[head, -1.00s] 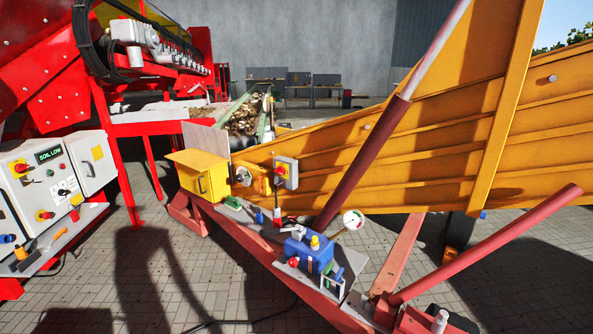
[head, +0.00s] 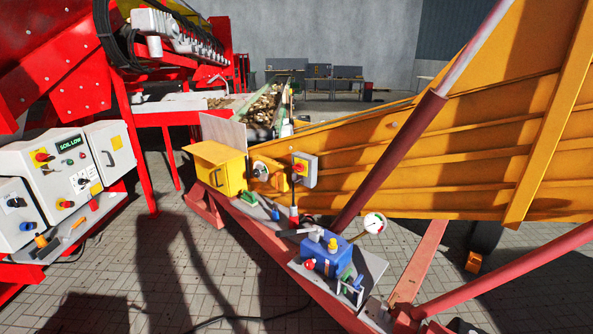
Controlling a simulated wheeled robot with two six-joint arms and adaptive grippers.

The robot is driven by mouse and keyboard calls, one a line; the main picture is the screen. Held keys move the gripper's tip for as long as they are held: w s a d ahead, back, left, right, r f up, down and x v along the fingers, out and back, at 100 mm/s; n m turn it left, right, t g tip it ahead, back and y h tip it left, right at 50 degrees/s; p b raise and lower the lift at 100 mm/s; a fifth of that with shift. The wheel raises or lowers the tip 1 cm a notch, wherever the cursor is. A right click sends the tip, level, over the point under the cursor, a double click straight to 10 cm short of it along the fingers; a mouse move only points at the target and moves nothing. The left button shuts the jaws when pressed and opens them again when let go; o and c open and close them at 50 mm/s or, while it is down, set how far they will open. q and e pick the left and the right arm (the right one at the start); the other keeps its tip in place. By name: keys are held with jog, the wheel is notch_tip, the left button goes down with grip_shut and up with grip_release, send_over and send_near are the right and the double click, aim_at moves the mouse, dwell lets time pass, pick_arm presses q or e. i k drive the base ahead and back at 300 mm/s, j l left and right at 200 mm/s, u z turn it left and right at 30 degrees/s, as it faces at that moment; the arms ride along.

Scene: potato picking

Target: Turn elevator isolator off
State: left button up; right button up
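A grey isolator box with a red rotary knob on a yellow plate (head: 304,169) is mounted at the lower left end of the yellow elevator (head: 400,175). The knob is small, so I cannot tell its position. A yellow box (head: 215,168) with a black handle stands to its left, with a round metal part (head: 260,171) between them. Neither of my grippers shows in the head view.
A blue pump unit (head: 326,254) and a gauge (head: 375,223) sit on the red chassis below the isolator. A control cabinet reading "SOIL LOW" (head: 60,172) stands at left. A dark red strut (head: 390,160) crosses the elevator. Paved floor (head: 225,285) is open in front, with a cable across it.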

aim_at(299, 167)
jog(key=i+j+z, duration=0.1)
jog(key=i+j, duration=0.25)
jog(key=i+j+z, duration=0.1)
jog(key=i+j, duration=0.25)
jog(key=i+j+z, duration=0.1)
jog(key=i+j, duration=0.2)
jog(key=j, duration=0.25)
jog(key=i+j, duration=0.35)
jog(key=i+j+z, duration=0.15)
jog(key=i+j, duration=0.15)
jog(key=j, duration=0.25)
jog(key=i+j+z, duration=0.1)
jog(key=i+j, duration=0.15)
jog(key=j, duration=0.25)
jog(key=i+j+z, duration=0.1)
jog(key=i+j, duration=0.2)
jog(key=j, duration=0.2)
jog(key=i+j+z, duration=0.1)
jog(key=i+j, duration=0.15)
jog(key=j, duration=0.3)
